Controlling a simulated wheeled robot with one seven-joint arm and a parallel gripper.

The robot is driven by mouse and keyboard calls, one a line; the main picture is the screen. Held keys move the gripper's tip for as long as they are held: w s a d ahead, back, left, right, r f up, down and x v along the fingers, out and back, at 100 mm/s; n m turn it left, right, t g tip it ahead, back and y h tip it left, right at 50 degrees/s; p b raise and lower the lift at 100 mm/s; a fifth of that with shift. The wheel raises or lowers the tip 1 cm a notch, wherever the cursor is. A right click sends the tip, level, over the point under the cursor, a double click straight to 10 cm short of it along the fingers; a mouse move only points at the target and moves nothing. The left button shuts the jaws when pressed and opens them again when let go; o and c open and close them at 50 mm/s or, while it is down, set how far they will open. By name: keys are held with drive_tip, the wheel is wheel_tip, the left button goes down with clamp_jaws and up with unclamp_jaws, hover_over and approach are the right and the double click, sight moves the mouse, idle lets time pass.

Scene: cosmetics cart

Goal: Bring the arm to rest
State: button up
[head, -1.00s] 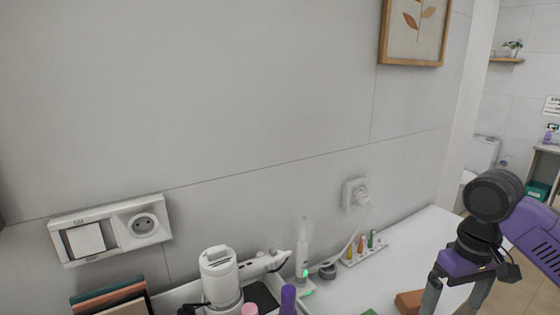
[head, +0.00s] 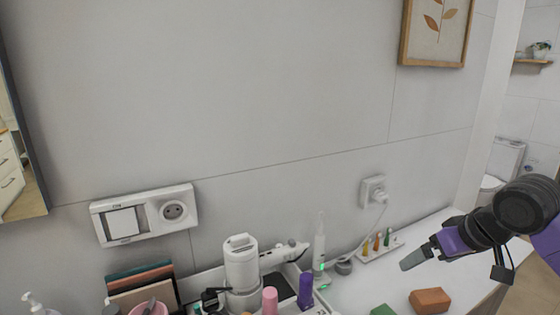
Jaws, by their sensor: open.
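My gripper (head: 422,252) is at the right of the head view, above the right part of the white counter (head: 372,282). Its fingers point left and slightly down. It is open, with nothing seen between its fingers, though one finger largely hides the other. My dark wrist and purple arm come in from the right edge. The gripper appears apart from the things on the counter.
Below the gripper lie an orange-brown block (head: 430,300) and a green block (head: 383,311). Left are a tray of small colored bottles (head: 377,244), an electric toothbrush (head: 319,250), a purple bottle (head: 305,290) and a white appliance (head: 241,266). A plugged-in cord (head: 373,191) hangs from the wall.

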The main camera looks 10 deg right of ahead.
drive_tip(key=w+a+r+t+y, duration=0.3)
drive_tip(key=w+a+r+t, duration=0.3)
drive_tip(key=a, duration=0.3)
drive_tip(key=s+a+r+m+t+h, duration=0.1)
drive_tip(key=s+a+r+m+t, duration=0.25)
drive_tip(key=t, duration=0.35)
drive_tip(key=s+a+f+n+g+h, duration=0.1)
drive_tip(key=s+f, duration=0.6)
drive_tip(key=s, duration=0.8)
drive_tip(key=s+a+f+n+g+h, duration=0.1)
drive_tip(key=s+f, duration=0.6)
drive_tip(key=s, duration=0.8)
drive_tip(key=s+a+f+n+g, duration=0.1)
drive_tip(key=s+a+f, duration=0.4)
drive_tip(key=s, duration=1)
wheel_tip(320, 180, down, 2)
drive_tip(key=shift+f+g+h, duration=0.1)
drive_tip(key=shift+g+h, duration=0.3)
drive_tip(key=shift+g, duration=0.4)
